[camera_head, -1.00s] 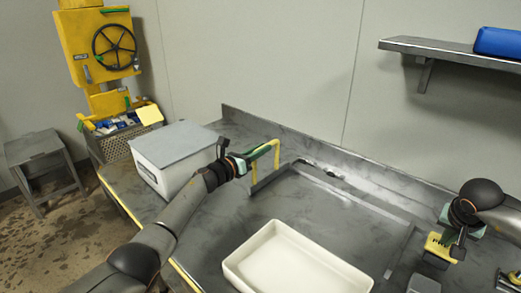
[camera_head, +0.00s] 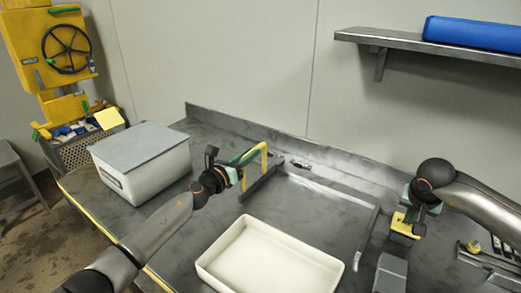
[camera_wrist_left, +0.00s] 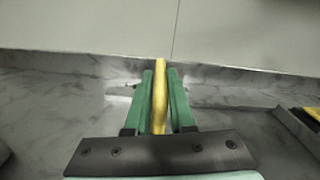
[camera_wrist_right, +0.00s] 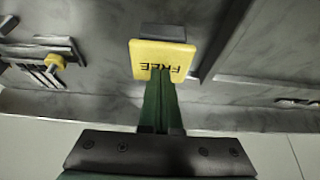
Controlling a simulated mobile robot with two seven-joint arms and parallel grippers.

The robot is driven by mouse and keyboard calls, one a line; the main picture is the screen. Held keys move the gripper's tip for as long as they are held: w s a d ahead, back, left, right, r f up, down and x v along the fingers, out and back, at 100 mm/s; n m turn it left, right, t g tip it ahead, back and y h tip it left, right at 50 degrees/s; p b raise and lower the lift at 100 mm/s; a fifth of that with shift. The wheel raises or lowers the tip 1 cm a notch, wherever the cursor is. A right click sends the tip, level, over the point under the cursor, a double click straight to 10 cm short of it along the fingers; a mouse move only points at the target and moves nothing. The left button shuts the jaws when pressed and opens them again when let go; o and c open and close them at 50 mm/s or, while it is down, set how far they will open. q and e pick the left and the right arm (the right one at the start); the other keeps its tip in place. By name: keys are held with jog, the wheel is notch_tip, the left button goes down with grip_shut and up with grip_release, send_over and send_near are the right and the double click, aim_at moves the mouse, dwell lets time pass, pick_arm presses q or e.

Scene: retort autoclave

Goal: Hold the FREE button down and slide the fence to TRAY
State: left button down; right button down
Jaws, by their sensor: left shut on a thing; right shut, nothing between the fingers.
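The fence is a dark grey bar (camera_head: 262,181) on the counter with an upright yellow handle (camera_head: 264,160). My left gripper (camera_head: 250,163) is shut on this handle; the left wrist view shows the yellow handle (camera_wrist_left: 160,85) between its green fingers. The yellow FREE button (camera_head: 404,226) is at the right of the counter, and its lettering shows in the right wrist view (camera_wrist_right: 163,60). My right gripper (camera_head: 418,213) is shut and empty, its fingertips at the button's edge. I cannot tell how far the button is pressed. The cream tray (camera_head: 328,268) sits in front of the fence.
A white lidded box (camera_head: 140,160) stands left of the fence. A thin rail (camera_head: 367,235) lies right of the tray. A grey block (camera_head: 390,274) is near the right front. A wall shelf (camera_head: 400,43) holds a blue object (camera_head: 470,33). Bare counter lies between fence and rail.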

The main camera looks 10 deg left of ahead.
jog(key=shift+s+a+f, duration=0.1)
jog(key=shift+f, duration=0.1)
pick_arm(q)
jog(key=d, duration=0.1)
jog(key=s+d, duration=0.1)
jog(key=d, duration=0.1)
jog(key=s+d, duration=0.1)
jog(key=shift+d+r, duration=0.15)
jog(key=shift+d, duration=0.2)
pick_arm(e)
jog(key=shift+d, duration=0.2)
pick_arm(q)
jog(key=c, duration=0.8)
grip_release()
jog(key=shift+s+a, duration=0.1)
jog(key=v, duration=1.2)
